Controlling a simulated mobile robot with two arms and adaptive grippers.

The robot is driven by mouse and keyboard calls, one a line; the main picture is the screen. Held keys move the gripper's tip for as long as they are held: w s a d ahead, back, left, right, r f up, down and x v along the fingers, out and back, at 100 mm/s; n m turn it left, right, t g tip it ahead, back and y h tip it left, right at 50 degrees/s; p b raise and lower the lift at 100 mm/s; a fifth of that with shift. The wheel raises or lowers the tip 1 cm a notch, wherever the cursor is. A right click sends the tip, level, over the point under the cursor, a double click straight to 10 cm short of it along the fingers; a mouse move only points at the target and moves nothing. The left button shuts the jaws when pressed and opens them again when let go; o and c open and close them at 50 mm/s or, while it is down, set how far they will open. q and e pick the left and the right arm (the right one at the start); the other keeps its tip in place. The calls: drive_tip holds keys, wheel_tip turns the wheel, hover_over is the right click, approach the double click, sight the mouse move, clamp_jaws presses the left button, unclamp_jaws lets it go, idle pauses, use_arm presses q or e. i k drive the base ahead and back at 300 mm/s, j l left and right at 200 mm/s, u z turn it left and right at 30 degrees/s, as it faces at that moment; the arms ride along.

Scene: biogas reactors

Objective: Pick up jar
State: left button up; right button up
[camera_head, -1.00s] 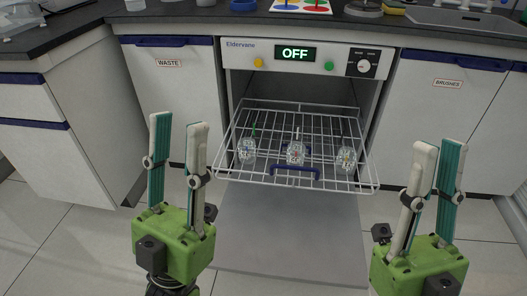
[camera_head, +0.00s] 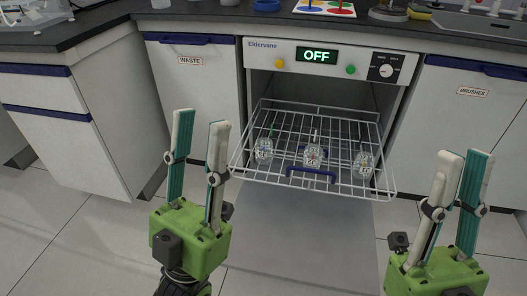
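Three small clear glass jars stand in a row on a pulled-out wire rack (camera_head: 285,190). The left jar (camera_head: 263,151) has a green stick-like part above it. The middle jar (camera_head: 313,155) has a pale one and sits behind the rack's blue handle. The right jar (camera_head: 362,165) has a dark one. My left gripper (camera_head: 201,118) is open and empty, upright, to the left of and in front of the rack. My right gripper (camera_head: 466,158) is open and empty, upright, to the right of the rack. Neither touches a jar.
The washer (camera_head: 340,57) shows "OFF", and its lowered door (camera_head: 300,225) lies below the rack. Cabinets marked WASTE (camera_head: 190,85) and BRUSHES (camera_head: 465,115) flank it. A dark worktop (camera_head: 230,22) above holds several items. The floor in front is clear.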

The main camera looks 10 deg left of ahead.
sight(265, 147)
drive_tip(key=i+j+u, duration=0.1)
drive_tip(key=i+u, duration=0.65)
